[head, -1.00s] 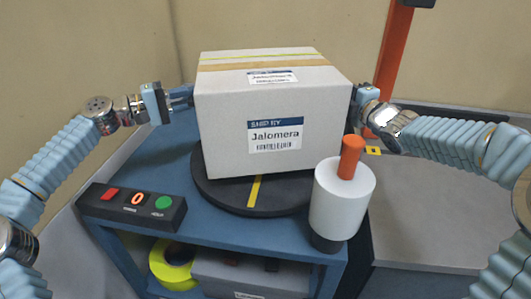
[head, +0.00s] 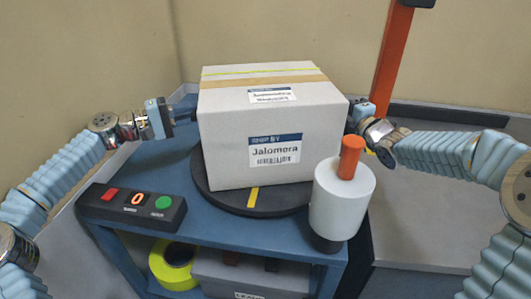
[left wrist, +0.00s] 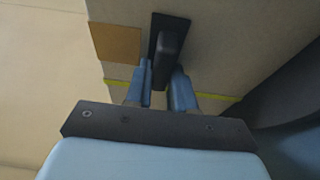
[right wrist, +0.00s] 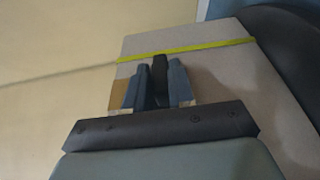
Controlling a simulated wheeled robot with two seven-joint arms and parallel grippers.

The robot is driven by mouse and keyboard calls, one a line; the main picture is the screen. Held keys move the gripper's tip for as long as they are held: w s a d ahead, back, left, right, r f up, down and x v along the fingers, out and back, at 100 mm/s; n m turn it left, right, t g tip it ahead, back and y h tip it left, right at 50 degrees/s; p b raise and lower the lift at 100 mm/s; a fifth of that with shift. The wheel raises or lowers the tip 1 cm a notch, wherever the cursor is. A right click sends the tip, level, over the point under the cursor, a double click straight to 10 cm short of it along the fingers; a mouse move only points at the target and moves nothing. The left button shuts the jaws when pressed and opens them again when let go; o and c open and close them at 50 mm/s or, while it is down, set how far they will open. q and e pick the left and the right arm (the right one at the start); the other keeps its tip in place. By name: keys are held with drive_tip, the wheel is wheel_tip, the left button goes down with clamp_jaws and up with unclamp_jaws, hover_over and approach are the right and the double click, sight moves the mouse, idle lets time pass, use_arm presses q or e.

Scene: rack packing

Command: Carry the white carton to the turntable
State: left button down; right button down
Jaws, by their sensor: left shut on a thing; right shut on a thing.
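The white carton (head: 225,155), with a blue-and-white Jalomera label and a tan tape band, is upright over the black turntable (head: 215,196). It is very low over the disc; I cannot tell whether its base touches. My left gripper (head: 187,113) is shut on a dark handle (left wrist: 168,45) on the carton's left side, seen between the fingers in the left wrist view. My right gripper (head: 358,112) is at the opposite side, shut on a dark handle (right wrist: 160,68) there. The carton hides the back of the turntable.
A control box (head: 132,208) with red and green buttons sits at the blue stand's front left. A white roll with an orange handle (head: 342,200) stands at its front right, close to the carton. Yellow tape (head: 172,268) lies on the shelf below. An orange post (head: 388,60) rises behind.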

use_arm(q)
drive_tip(key=c, duration=1)
unclamp_jaws()
use_arm(e)
drive_tip(key=c, duration=1)
unclamp_jaws()
use_arm(q)
drive_tip(key=shift+o, duration=0.2)
use_arm(e)
drive_tip(key=shift+o, duration=0.2)
use_arm(q)
drive_tip(key=shift+a, duration=0.1)
drive_tip(key=v, duration=0.7)
drive_tip(key=shift+a, duration=0.15)
use_arm(e)
drive_tip(key=v, duration=1.2)
use_arm(q)
drive_tip(key=shift+s, duration=0.15)
